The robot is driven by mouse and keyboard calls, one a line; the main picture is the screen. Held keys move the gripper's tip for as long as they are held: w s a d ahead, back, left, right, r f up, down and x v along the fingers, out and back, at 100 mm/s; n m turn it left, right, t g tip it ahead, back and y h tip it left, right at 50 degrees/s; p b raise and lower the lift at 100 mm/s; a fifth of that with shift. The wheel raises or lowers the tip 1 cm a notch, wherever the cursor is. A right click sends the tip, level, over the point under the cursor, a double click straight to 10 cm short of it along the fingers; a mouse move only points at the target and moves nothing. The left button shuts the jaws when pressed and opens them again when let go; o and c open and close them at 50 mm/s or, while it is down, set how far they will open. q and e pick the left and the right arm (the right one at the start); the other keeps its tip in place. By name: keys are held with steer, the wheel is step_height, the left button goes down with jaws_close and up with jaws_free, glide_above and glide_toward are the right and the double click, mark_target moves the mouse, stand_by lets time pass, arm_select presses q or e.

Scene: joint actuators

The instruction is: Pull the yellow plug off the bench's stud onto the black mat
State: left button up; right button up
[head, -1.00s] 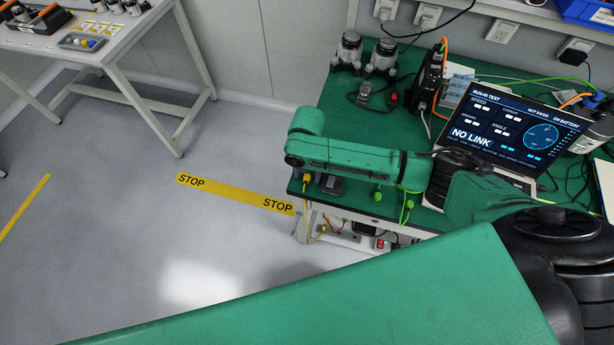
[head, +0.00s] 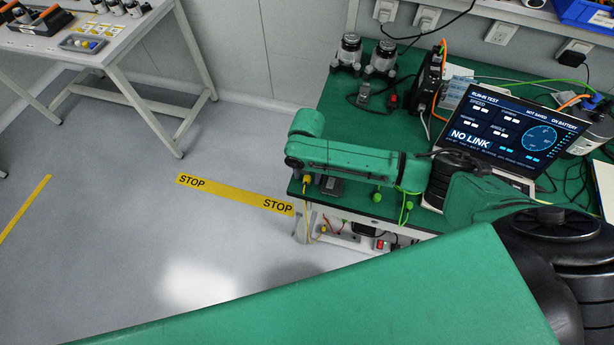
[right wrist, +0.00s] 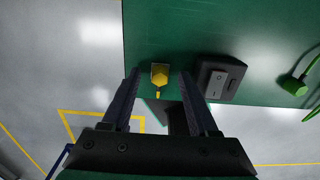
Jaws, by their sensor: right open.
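The yellow plug (head: 306,181) is at the front left corner of the green bench, with a yellow cable hanging from it over the edge. In the right wrist view the plug (right wrist: 160,75) stands near the bench edge. My right gripper (right wrist: 161,80) is open, its two dark fingers on either side of the plug, with visible gaps. Whether the fingertips are down at the plug's height I cannot tell. The stud is hidden by the plug. I cannot pick out the black mat for sure. My left gripper is not in view.
A dark switch box (right wrist: 218,80) sits just right of the plug, close to the right finger. A green plug (right wrist: 293,85) with a cable is further right. A laptop (head: 519,128) and two jar-like units (head: 365,57) stand further back. Floor lies left of the bench.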

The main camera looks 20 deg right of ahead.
mark_target(307, 177)
steer(key=shift+r, duration=0.1)
steer(key=shift+p, duration=0.3)
jaws_close()
stand_by(1.4)
steer(key=shift+r+p, duration=3)
steer(key=shift+p, duration=0.35)
